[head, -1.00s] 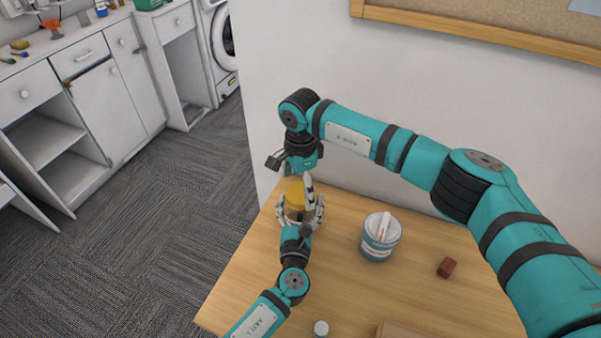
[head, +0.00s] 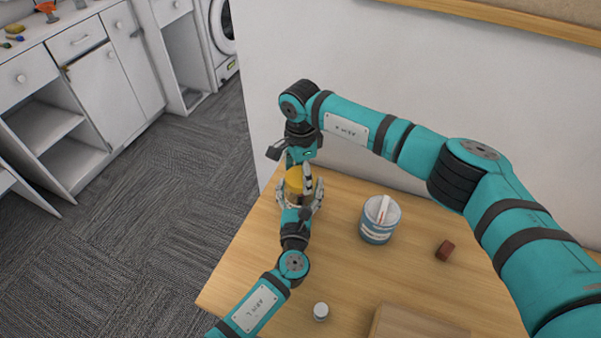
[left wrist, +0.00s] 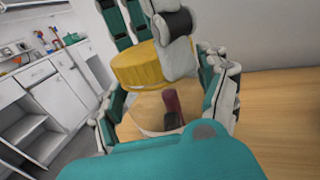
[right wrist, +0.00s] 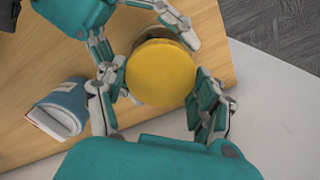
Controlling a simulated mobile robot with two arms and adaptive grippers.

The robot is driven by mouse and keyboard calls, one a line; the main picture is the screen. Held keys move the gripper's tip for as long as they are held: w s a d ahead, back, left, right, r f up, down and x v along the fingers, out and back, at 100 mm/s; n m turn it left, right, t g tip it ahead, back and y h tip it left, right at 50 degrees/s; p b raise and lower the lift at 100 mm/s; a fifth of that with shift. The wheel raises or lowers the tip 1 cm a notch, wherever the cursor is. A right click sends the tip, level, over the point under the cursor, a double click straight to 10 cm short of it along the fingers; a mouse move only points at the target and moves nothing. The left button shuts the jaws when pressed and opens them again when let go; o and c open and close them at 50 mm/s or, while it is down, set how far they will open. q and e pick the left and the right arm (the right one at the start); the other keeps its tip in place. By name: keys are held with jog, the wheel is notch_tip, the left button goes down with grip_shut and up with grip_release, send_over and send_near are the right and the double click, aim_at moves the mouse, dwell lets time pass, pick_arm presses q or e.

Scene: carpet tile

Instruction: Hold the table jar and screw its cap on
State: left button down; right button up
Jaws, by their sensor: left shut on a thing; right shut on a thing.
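The jar (left wrist: 143,110) is clear, with something dark red and black showing in or through it in the left wrist view. Its round yellow cap (head: 294,183) sits at the jar's top, and I cannot tell how far it is threaded. My left gripper (head: 299,196) is shut around the jar body from the near side. My right gripper (head: 301,166) comes from above and is shut on the cap. In the right wrist view the cap (right wrist: 161,74) lies between its fingers. The jar's base is hidden.
A blue-and-white tub (head: 379,221) stands right of the jar on the wooden table (head: 300,278). A small red-brown block (head: 445,250), a small white-topped container (head: 321,311) and a wooden box (head: 415,325) are also there. A wall is behind; carpet lies left.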

jog(key=m, duration=1.3)
jog(key=shift+w, duration=0.1)
jog(key=o, duration=1.3)
jog(key=shift+r, duration=2.25)
